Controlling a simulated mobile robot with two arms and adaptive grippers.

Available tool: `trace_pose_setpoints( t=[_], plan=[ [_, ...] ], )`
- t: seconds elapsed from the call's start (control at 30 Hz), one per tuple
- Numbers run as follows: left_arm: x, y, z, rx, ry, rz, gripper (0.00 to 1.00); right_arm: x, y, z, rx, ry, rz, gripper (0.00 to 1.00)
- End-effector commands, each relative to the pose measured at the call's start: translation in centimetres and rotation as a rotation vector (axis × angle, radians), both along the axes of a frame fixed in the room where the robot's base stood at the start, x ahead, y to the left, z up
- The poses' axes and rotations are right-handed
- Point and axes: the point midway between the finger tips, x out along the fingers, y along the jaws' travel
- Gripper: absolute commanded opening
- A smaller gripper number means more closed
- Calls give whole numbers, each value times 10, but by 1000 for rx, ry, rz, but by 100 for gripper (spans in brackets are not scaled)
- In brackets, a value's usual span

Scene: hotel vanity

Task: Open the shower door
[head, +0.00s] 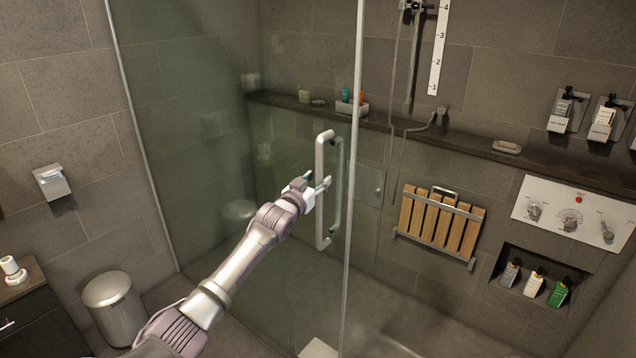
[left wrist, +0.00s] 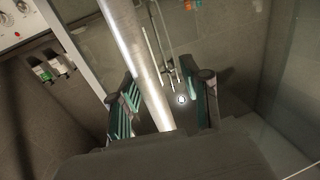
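The shower door (head: 235,150) is a clear glass panel with a metal strip down its right edge. I cannot tell whether it stands shut or slightly ajar. Its long vertical metal handle (head: 320,222) is near that edge, with a matching bar behind the glass. My left gripper (head: 316,190) is at the handle's middle. In the left wrist view the handle (left wrist: 135,55) passes between the two spread fingers of my left gripper (left wrist: 167,85), with a gap on its right side. My right gripper is not in view.
A metal bin (head: 115,305) and a dark cabinet (head: 30,310) stand at the lower left. Inside the shower are a folded slatted seat (head: 440,218), a control panel (head: 572,212), a ledge (head: 460,145) and a niche with bottles (head: 535,283).

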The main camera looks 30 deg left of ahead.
Motion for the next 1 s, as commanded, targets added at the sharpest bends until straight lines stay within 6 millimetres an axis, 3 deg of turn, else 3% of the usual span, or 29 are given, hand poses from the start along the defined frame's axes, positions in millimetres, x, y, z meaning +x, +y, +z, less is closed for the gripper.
trace_pose_setpoints(
  t=[0.27,0.8,1.0],
  plan=[
    [-7,-3,-1,-1,1,-3,48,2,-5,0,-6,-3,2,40],
    [-103,-11,-1,0,1,0,48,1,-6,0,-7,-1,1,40],
    [-119,-12,0,0,-1,1,48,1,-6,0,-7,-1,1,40]
  ],
)
